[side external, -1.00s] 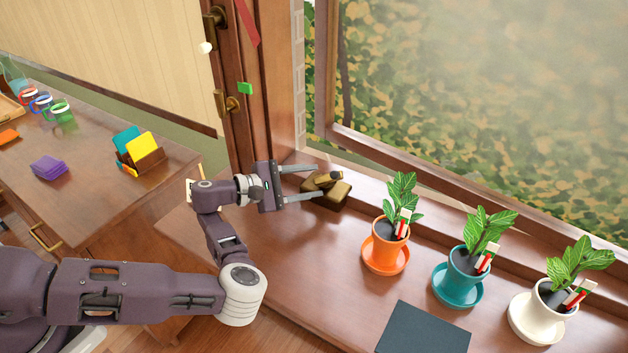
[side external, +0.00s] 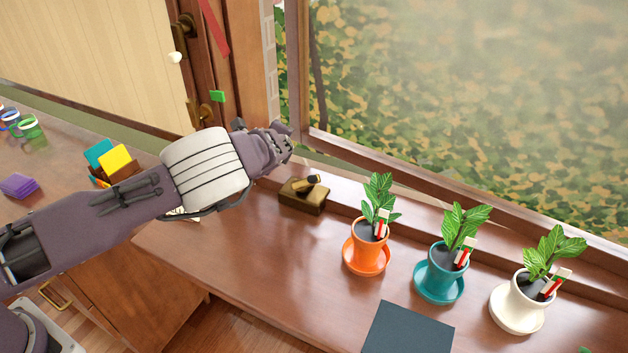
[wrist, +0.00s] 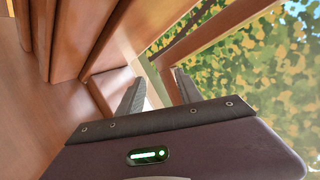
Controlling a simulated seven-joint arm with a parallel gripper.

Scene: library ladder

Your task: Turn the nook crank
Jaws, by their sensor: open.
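The nook crank is a small brass-brown box with a short handle (side external: 303,193) on the wooden sill, left of the orange pot in the side view. Its handle lies tilted over the top. My gripper (side external: 272,143) is above and behind the crank, near the window frame, apart from it. Its fingers are largely hidden by my arm there. In the wrist view my gripper (wrist: 158,85) is open with nothing between the fingers. It faces the wooden frame and window, and the crank does not show there.
Orange (side external: 368,243), teal (side external: 440,273) and white (side external: 518,303) potted plants stand right of the crank. A dark flat panel (side external: 408,333) lies in front. The window frame (side external: 300,80) rises close to my gripper. The sill left of the crank is clear.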

